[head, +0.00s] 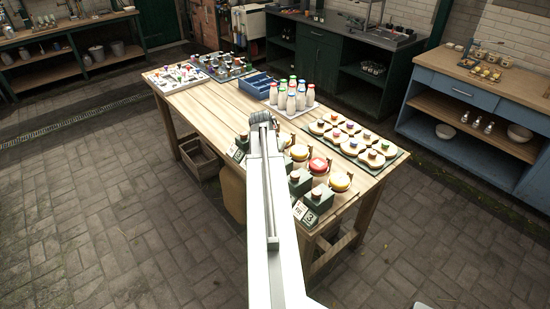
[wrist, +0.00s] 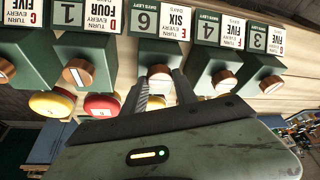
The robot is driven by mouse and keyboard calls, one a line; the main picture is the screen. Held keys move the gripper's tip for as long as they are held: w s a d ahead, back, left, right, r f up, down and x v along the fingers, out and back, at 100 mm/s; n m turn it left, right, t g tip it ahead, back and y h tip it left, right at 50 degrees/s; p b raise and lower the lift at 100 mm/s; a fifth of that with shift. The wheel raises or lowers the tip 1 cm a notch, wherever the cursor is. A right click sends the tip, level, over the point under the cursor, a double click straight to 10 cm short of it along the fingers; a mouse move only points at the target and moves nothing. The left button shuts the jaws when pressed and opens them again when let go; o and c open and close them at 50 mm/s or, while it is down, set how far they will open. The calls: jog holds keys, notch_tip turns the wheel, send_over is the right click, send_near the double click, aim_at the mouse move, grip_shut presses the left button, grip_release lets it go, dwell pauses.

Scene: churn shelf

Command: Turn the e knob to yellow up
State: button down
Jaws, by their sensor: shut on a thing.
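My gripper (wrist: 158,82) is shut on the small round copper-coloured knob (wrist: 159,72) of a dark green box in the middle of the wrist view. Below the knob, a patch of yellow (wrist: 156,101) shows between the fingers, and the rest of that disc is hidden by my gripper. In the head view my gripper (head: 262,122) is over the row of boxes and hides this knob.
Neighbouring green boxes with knobs (wrist: 77,72) (wrist: 224,79) stand close on both sides. A yellow disc (wrist: 52,103) and a red disc (wrist: 100,106) lie at left. On the table (head: 205,101) are bottles (head: 292,97), a blue crate (head: 256,84) and a tray of rounds (head: 350,140).

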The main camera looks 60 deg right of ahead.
jog(key=c, duration=1)
grip_release()
jog(key=p+v, duration=0.7)
jog(key=shift+a+r, duration=0.25)
jog(key=shift+r, duration=0.1)
